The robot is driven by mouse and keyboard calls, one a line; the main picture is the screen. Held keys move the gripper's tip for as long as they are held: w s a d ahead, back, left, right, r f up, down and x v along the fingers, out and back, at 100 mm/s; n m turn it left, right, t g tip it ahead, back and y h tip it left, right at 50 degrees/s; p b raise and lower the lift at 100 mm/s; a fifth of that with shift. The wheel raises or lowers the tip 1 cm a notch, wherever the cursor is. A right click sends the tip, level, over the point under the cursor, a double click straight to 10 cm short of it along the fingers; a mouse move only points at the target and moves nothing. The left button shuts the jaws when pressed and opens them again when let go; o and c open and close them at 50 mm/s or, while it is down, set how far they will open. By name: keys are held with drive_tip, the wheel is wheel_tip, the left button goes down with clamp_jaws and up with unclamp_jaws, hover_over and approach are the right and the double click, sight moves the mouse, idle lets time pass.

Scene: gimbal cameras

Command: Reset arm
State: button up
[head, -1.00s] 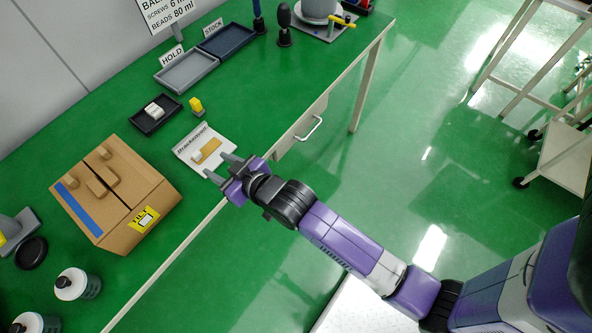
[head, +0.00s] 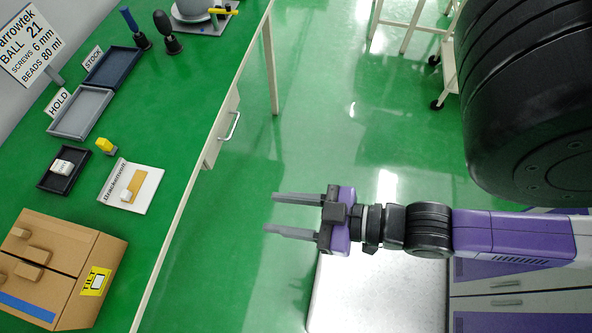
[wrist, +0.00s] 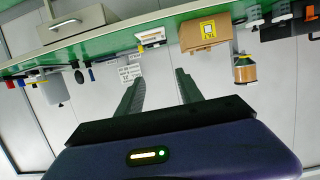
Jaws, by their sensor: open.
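My gripper (head: 270,215) is open and empty in the head view. It hangs over the floor to the right of the green workbench (head: 165,150), apart from the bench edge, with its fingers pointing left toward it. In the wrist view, the two dark fingers (wrist: 157,80) are spread with nothing between them. The bench and its objects appear upside down beyond them there.
On the bench are a cardboard box (head: 95,245), a white card (head: 148,200), a small black tray (head: 50,182), a yellow item (head: 105,145), a grey tray (head: 100,98) and a dark blue tray (head: 125,65). A drawer handle (head: 232,127) sticks out. A cart (head: 448,75) stands far right.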

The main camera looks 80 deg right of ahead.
drive_tip(key=s+r, duration=0.2)
drive_tip(key=r, duration=0.1)
drive_tip(key=shift+s+r, duration=0.25)
drive_tip(key=shift+s, duration=0.1)
idle(1.2)
